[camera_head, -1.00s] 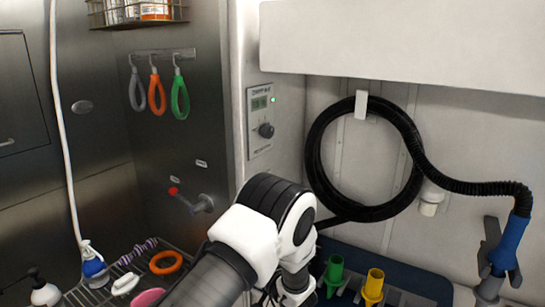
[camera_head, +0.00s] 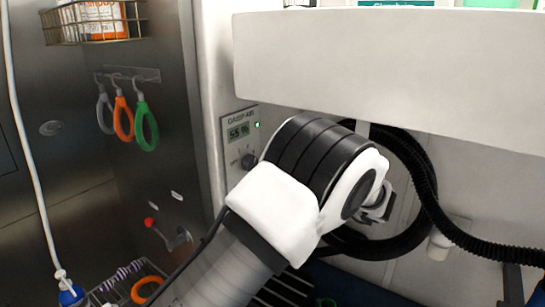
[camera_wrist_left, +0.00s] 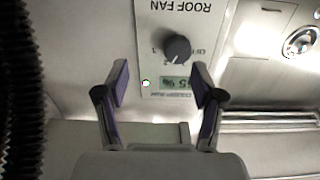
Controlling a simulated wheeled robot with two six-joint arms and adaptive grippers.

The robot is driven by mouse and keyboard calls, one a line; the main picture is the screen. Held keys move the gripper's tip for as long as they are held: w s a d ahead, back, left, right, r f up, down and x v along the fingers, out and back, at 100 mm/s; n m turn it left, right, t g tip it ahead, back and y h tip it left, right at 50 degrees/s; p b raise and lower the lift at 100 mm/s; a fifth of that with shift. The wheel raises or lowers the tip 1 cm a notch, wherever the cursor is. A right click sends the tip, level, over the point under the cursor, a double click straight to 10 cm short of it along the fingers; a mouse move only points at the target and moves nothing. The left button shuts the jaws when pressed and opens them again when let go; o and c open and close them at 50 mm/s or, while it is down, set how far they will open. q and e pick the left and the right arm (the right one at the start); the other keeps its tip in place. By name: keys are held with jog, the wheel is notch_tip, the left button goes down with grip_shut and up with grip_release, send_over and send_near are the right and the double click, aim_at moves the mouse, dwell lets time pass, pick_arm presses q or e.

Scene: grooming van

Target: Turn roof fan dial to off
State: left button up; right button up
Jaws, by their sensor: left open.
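The roof fan dial (camera_wrist_left: 178,48) is a dark round knob on a pale wall panel, which appears upside down in the left wrist view under the words ROOF FAN. In the head view the dial (camera_head: 248,160) sits below a small green-grey display (camera_head: 239,132), beside a lit green light. My left gripper (camera_wrist_left: 159,84) is open and empty, its fingers apart on either side of the panel's display end. The dial lies beyond the fingertips, untouched. In the head view my left arm covers the panel's lower part. My right gripper is not in view.
A white overhead cabinet (camera_head: 390,70) juts out to the right of the panel. A coiled black hose (camera_head: 425,170) hangs below it. Coloured loops (camera_head: 123,120) hang on the steel wall at left, above a red-tipped tap (camera_head: 150,222).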

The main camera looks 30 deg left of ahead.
aim_at(250, 163)
pick_arm(q)
jog(key=s+a, duration=0.1)
jog(key=s+a+r+p, duration=0.1)
jog(key=a, duration=0.1)
jog(key=s+a+r+p, duration=0.1)
jog(key=a, duration=0.1)
jog(key=shift+s+a, duration=0.1)
jog(key=shift+s, duration=0.2)
jog(key=shift+w+a+f+p, duration=0.2)
jog(key=shift+w+a+f, duration=0.15)
jog(key=shift+w+a, duration=0.25)
jog(key=shift+w+a+f+p, duration=0.2)
jog(key=shift+w+a+f, duration=0.15)
jog(key=shift+a, duration=0.3)
jog(key=shift+s+r, duration=0.15)
jog(key=shift+s, duration=0.1)
jog(key=c, duration=0.4)
jog(key=shift+d+r, duration=0.1)
jog(key=c, duration=0.6)
jog(key=shift+c, duration=0.8)
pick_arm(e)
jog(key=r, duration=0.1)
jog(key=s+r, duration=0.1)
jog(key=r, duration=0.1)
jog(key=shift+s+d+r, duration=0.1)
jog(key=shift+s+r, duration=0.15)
